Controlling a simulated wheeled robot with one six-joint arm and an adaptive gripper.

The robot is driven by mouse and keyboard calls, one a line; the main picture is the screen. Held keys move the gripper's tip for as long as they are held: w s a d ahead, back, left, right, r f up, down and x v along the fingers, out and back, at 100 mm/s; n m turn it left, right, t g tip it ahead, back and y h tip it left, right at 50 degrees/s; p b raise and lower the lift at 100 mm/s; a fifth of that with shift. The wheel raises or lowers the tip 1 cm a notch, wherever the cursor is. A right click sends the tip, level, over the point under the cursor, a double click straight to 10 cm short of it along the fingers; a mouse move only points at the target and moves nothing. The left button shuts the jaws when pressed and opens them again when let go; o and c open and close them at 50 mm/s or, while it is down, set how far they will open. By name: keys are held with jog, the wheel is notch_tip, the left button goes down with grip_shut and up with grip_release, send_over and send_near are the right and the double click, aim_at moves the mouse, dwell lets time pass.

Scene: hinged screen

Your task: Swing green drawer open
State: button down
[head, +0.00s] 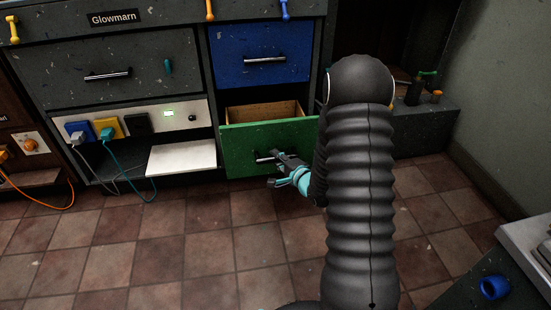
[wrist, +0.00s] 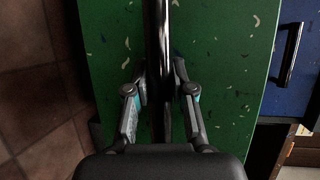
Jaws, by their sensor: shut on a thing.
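The green drawer (head: 245,147) is below the blue drawer in the head view and stands part way out, with its light wooden inside showing above the front. Its speckled green front also fills the middle of the wrist view (wrist: 230,60). Its dark bar handle (wrist: 158,40) runs up and down in the wrist view, between my two fingers. My gripper (wrist: 160,85) is shut on this handle, and in the head view my gripper (head: 279,168) is at the front of the drawer. My arm hides the drawer's right edge in the head view.
The blue drawer (head: 262,50) above is shut. To the left are a socket panel (head: 180,113) with cables and an open shelf (head: 183,158). The tiled floor (head: 210,240) in front is clear. A counter corner with a blue knob (head: 494,288) is at lower right.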

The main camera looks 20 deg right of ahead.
jog(key=c, duration=1)
grip_release()
jog(key=shift+a, duration=0.15)
jog(key=shift+o, duration=0.2)
jog(key=shift+d, duration=0.2)
jog(key=v, duration=1.2)
jog(key=shift+a, duration=0.1)
